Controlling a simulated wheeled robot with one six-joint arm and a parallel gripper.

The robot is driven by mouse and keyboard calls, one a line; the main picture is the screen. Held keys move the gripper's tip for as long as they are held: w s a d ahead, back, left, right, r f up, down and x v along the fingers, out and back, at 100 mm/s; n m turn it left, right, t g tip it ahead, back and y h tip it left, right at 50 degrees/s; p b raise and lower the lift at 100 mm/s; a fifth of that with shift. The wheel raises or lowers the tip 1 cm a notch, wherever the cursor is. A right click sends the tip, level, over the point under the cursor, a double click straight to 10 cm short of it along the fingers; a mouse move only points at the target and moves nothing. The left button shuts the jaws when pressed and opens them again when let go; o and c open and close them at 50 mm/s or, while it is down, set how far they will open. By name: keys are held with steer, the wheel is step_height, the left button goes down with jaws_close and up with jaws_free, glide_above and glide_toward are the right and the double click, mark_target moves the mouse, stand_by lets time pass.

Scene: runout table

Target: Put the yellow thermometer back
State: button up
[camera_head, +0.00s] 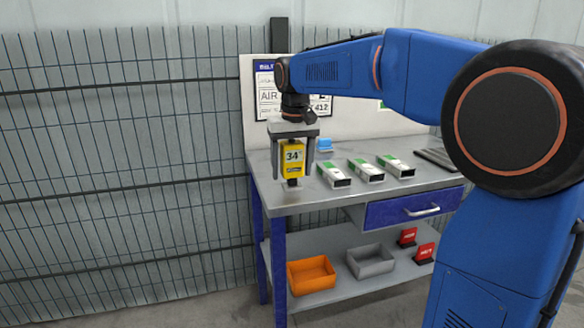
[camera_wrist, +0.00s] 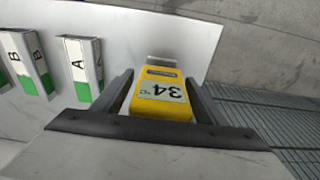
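The yellow thermometer (camera_head: 291,158) is upright, with a pale display reading 34 °C. It also shows in the wrist view (camera_wrist: 160,95), near the table's edge. My gripper (camera_head: 292,170) points straight down over the front left part of the table, with one finger on each side of the thermometer. The wrist view shows the same fingers (camera_wrist: 160,75) along both of its sides. I cannot tell whether they press on it. A small dark and grey part is below the yellow body. I cannot tell whether it touches the table top.
Several white and green boxes (camera_head: 365,170) stand on the workbench (camera_head: 330,200) right of my gripper, with a blue item (camera_head: 325,145) behind. A sign board (camera_head: 265,95) is at the back. The lower shelf holds an orange bin (camera_head: 311,278), a grey bin (camera_head: 370,262) and red items (camera_head: 425,252).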

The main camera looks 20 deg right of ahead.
mark_target(293, 143)
steer(key=r, duration=0.4)
steer(key=s+r, duration=0.1)
steer(key=r, duration=0.7)
steer(key=shift+s+r, duration=0.15)
steer(key=shift+s, duration=0.1)
steer(key=s+d+f+t, duration=0.1)
steer(key=s+d+f, duration=0.2)
steer(key=s+f, duration=1.1)
steer(key=s+d+f+t, duration=0.2)
steer(key=s+d+f, duration=0.2)
steer(key=s+f, duration=1)
steer(key=s, duration=0.4)
